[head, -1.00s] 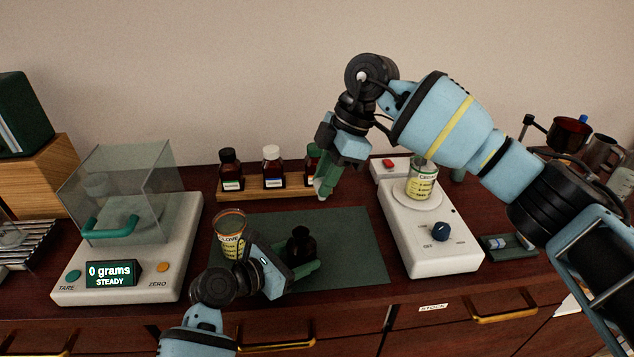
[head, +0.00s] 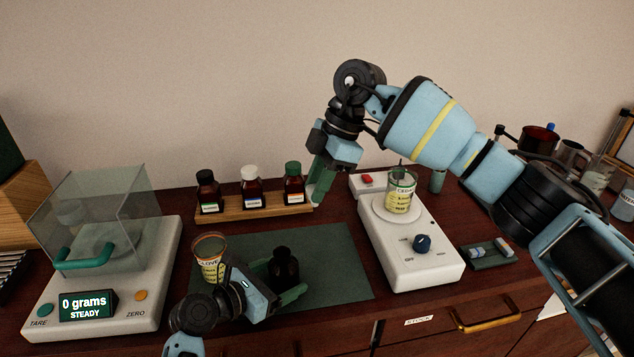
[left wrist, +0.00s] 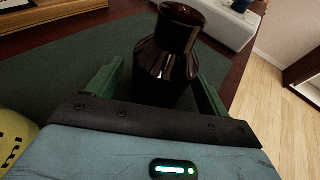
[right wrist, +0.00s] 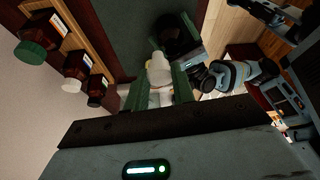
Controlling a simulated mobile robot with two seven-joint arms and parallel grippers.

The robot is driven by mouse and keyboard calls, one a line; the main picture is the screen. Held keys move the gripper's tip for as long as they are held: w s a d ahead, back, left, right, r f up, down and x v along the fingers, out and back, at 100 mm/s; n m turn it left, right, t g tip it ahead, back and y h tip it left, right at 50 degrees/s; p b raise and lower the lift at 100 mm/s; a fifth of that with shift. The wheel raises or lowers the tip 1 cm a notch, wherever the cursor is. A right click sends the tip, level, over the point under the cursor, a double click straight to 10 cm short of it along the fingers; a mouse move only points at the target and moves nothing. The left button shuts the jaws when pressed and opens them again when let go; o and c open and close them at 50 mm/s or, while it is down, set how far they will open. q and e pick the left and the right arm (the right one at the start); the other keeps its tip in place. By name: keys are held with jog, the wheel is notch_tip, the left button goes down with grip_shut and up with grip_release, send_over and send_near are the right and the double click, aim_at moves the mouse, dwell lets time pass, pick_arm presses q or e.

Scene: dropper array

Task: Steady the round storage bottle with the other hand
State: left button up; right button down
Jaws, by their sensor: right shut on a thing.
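The round storage bottle is a dark, uncapped bottle (head: 283,268) standing on the green mat (head: 345,262). It also shows in the left wrist view (left wrist: 168,62) and, partly hidden, in the right wrist view. My left gripper (head: 282,297) is low at the bottle, its green fingers on either side of the body. It looks open, with a gap at the left finger; contact at the right finger is unclear. My right gripper (head: 318,188) is raised behind the mat, shut on a small pale rounded piece, perhaps a dropper bulb (right wrist: 158,68).
A clove-labelled jar (head: 210,262) stands close to my left gripper. A wooden rack (head: 240,208) holds three capped bottles behind the mat. A glass-covered balance (head: 150,290) is left; a white stirrer-like device (head: 425,270) with a cedar-labelled beaker (head: 402,196) is right. The mat's right part is clear.

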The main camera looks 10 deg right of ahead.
pick_arm(q)
jog(key=shift+s+a, duration=0.1)
jog(key=v, duration=1.1)
jog(key=shift+s+a+r, duration=0.25)
